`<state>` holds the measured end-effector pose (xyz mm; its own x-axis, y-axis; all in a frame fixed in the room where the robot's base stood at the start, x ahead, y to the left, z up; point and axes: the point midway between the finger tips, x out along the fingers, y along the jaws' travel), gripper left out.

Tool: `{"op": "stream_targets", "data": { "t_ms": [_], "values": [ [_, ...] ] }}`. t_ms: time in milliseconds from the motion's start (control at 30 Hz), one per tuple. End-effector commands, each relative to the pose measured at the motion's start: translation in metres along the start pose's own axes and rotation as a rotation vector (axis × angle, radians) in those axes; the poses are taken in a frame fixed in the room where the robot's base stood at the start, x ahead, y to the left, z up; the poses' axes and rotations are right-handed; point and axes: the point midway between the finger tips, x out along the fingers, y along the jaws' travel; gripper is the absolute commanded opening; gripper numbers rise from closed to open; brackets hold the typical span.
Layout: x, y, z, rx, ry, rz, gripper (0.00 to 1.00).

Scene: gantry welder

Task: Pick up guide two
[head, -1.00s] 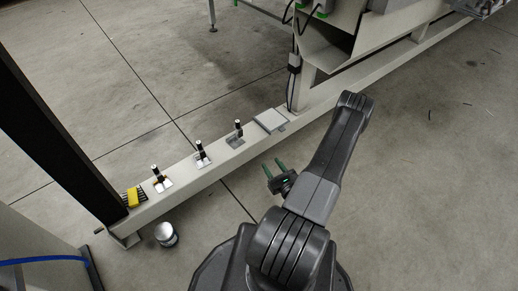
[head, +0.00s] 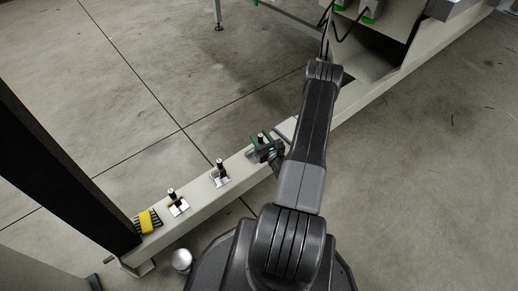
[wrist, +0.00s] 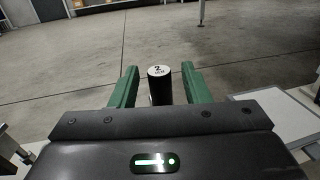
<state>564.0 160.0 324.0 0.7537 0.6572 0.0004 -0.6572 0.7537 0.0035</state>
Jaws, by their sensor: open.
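Guide two (head: 261,137) is a dark upright pin with a white top on a small base plate, standing on the beige beam. In the wrist view its white cap marked "2" (wrist: 159,71) shows between the green fingers. My gripper (wrist: 159,78) is open, one finger on each side of the pin, with a narrow gap on both sides. In the head view my gripper (head: 265,148) is at the pin, and the arm hides part of the beam there. The pin's lower part is hidden by the gripper body in the wrist view.
Two similar pins, a middle one (head: 220,175) and a nearer one (head: 177,202), stand along the beam (head: 200,205). A yellow brush (head: 148,221) lies by the dark post (head: 60,165). A flat plate (head: 287,128) lies beyond. A metal cylinder (head: 181,260) stands on the floor.

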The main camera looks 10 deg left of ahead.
Motion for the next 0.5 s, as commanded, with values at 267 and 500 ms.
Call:
{"op": "stream_targets", "data": {
  "t_ms": [267, 500],
  "values": [
    [-0.0007, -0.0001, 0.0004, 0.000, 0.000, 0.000, 0.13],
    [-0.0007, -0.0001, 0.0006, 0.000, 0.000, 0.000, 0.00]
  ]
}}
